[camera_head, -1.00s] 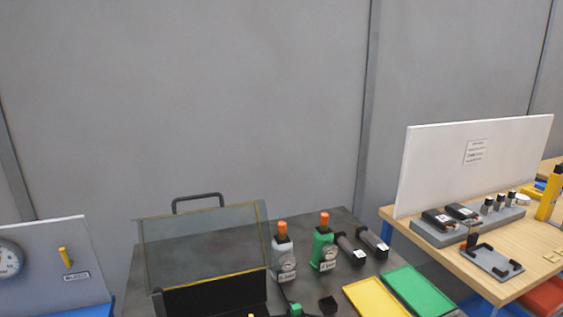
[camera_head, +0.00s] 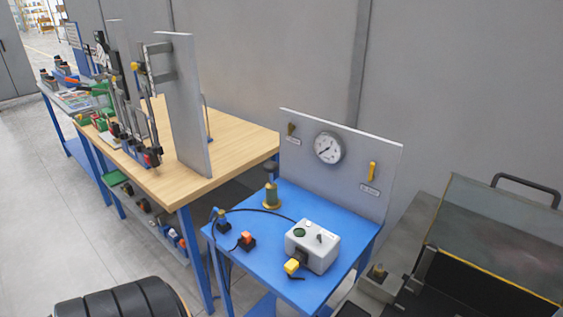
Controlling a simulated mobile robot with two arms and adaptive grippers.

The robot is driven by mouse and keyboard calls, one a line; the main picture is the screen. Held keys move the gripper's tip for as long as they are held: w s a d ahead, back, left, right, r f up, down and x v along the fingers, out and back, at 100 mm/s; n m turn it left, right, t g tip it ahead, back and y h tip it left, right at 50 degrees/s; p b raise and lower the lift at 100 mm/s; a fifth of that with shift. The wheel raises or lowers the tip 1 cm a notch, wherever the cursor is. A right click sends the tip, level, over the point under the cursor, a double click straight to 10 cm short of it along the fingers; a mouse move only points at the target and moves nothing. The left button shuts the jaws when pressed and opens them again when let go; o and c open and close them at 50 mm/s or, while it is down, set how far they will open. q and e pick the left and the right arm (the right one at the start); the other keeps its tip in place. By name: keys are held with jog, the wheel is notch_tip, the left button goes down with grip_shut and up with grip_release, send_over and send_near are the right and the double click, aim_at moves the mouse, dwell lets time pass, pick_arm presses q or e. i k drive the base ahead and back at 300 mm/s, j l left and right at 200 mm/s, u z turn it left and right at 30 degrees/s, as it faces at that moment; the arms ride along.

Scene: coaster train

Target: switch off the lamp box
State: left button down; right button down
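A light grey box (camera_head: 313,246) sits on the blue table (camera_head: 265,262) in the head view. I take it for the lamp box, though I can read no label on it. Its top carries a round dark green lamp or button (camera_head: 299,232) and a small toggle (camera_head: 319,238). I cannot tell whether the lamp is lit or how the toggle is set. A yellow-topped plug or connector (camera_head: 291,266) lies at its front side. Neither of my grippers shows in this view.
An orange-topped black piece (camera_head: 246,241), a brass-green fitting (camera_head: 271,195) and a black cable share the blue table. A grey panel with a gauge (camera_head: 328,148) stands behind.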

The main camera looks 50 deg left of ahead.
aim_at(304, 235)
jog(key=i+j+u, duration=0.1)
jog(key=u, duration=1.2)
